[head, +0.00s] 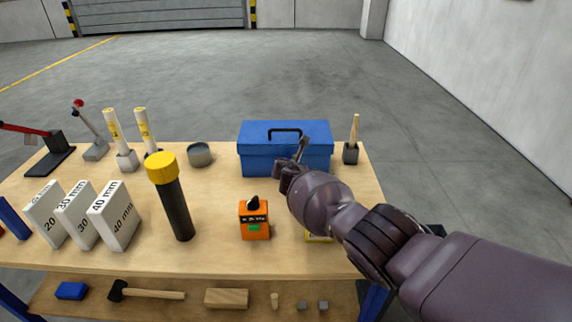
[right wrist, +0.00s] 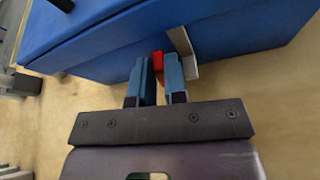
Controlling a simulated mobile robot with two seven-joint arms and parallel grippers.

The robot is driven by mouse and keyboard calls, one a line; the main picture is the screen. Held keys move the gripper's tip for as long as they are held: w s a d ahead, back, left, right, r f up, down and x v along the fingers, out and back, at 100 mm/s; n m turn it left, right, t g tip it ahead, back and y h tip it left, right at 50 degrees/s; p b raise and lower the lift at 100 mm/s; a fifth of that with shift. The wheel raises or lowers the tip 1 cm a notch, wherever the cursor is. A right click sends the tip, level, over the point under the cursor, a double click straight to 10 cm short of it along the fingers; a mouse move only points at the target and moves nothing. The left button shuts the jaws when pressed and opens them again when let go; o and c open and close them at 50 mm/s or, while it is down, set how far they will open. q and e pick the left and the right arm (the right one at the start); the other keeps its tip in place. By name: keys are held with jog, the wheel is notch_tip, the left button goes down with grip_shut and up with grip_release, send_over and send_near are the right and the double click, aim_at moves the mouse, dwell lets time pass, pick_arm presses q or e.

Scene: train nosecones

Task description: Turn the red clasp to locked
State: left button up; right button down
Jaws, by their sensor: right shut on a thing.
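The red clasp (right wrist: 157,59) shows in the right wrist view on the front of the blue toolbox (right wrist: 100,45), beside a pale metal strip (right wrist: 183,48). My right gripper (right wrist: 158,68) has its two blue-grey fingers closed around the clasp, which shows only as a small red patch between the fingertips. In the head view the blue toolbox (head: 262,160) stands shut at the back of the bench, its black handle on top. My right gripper (head: 292,172) is at its front, hiding the clasp there. My left gripper is in neither view.
An orange device (head: 254,220) stands in front of the toolbox, left of my right arm. A black cylinder with a yellow cap (head: 172,195) and white boxes (head: 114,218) stand further left. A small dark holder (head: 350,153) is at the right.

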jog(key=shift+d+f+m+y, duration=0.15)
jog(key=shift+d+m+y, duration=0.15)
jog(key=shift+m+y, duration=0.5)
jog(key=shift+d+m+b, duration=0.1)
jog(key=shift+m+b, duration=0.3)
jog(key=shift+m, duration=0.3)
jog(key=c, duration=1.2)
grip_release()
jog(key=shift+o, duration=0.2)
jog(key=shift+f, duration=0.1)
jog(key=shift+d, duration=0.15)
